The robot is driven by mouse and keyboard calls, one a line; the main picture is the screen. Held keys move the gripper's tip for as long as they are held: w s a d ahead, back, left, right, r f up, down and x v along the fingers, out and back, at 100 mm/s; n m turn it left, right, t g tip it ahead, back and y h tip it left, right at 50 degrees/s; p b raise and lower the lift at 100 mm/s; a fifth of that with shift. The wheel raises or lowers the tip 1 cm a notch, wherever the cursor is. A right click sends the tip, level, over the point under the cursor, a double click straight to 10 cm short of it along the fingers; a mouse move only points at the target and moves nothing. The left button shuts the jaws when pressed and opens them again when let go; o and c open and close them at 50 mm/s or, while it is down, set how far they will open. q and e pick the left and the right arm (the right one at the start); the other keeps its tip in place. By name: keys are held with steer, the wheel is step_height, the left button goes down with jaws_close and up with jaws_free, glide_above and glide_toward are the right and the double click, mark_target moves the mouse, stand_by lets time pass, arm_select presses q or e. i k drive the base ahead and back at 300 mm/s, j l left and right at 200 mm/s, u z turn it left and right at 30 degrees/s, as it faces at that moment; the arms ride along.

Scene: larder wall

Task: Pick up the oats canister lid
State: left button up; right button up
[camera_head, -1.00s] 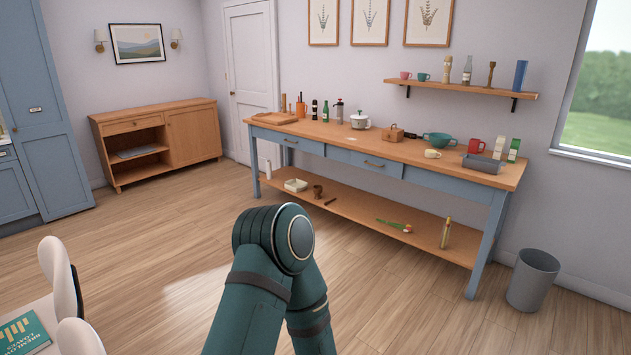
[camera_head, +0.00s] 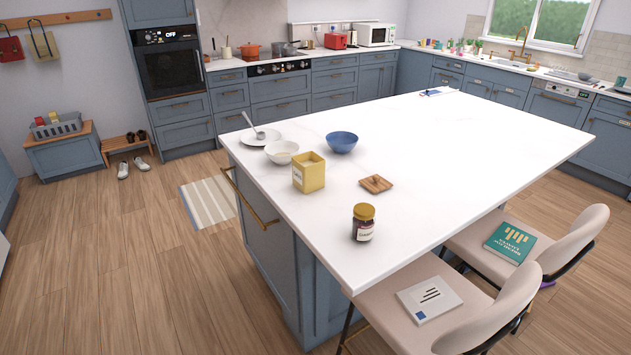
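On the white island top in the head view stands a yellow square canister (camera_head: 309,172) with a label, which seems to be the oats canister; its top looks open. A small flat wooden square with a little knob, the likely canister lid (camera_head: 376,184), lies flat on the island to the right of the canister, apart from it. Neither of my grippers is in view.
On the island (camera_head: 460,150) are a jam jar (camera_head: 363,222) near the front edge, a blue bowl (camera_head: 342,142), a cream bowl (camera_head: 281,152) and a plate with a spoon (camera_head: 262,137). Two chairs (camera_head: 500,315) stand at its right front side. Floor is open at left.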

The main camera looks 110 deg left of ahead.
mark_target(376, 183)
steer(key=u, duration=1.6)
